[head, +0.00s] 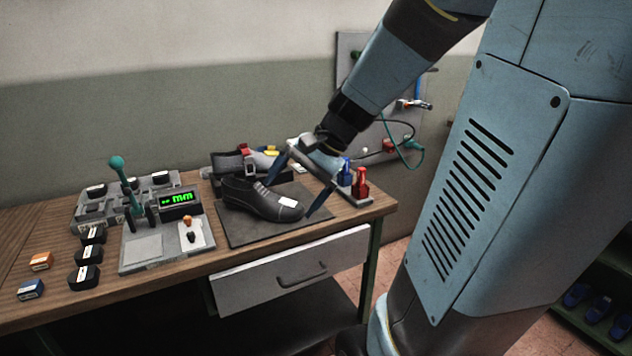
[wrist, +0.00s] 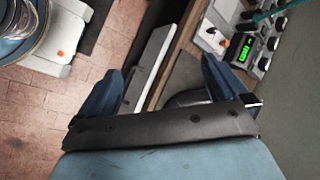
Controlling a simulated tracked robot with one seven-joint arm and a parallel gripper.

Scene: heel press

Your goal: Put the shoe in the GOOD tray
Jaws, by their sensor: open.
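A dark grey shoe (head: 262,199) with a white label on its toe sits upright on a dark mat (head: 290,230) on the workbench. My gripper (head: 292,190) is open, with its blue fingers spread near the shoe; one is behind it and the other is just right of the toe. I cannot tell whether they touch it. In the wrist view my gripper (wrist: 160,68) is open, and part of the dark shoe (wrist: 185,98) shows beside the right finger. I see no readable GOOD label on any tray.
A device with a green display (head: 181,199) and a teal-knobbed lever (head: 120,172) stands left of the mat. Behind the shoe is a grey container (head: 222,160) with red and yellow items. Blue and red bottles (head: 361,184) stand at the right. A drawer front (head: 290,272) is below.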

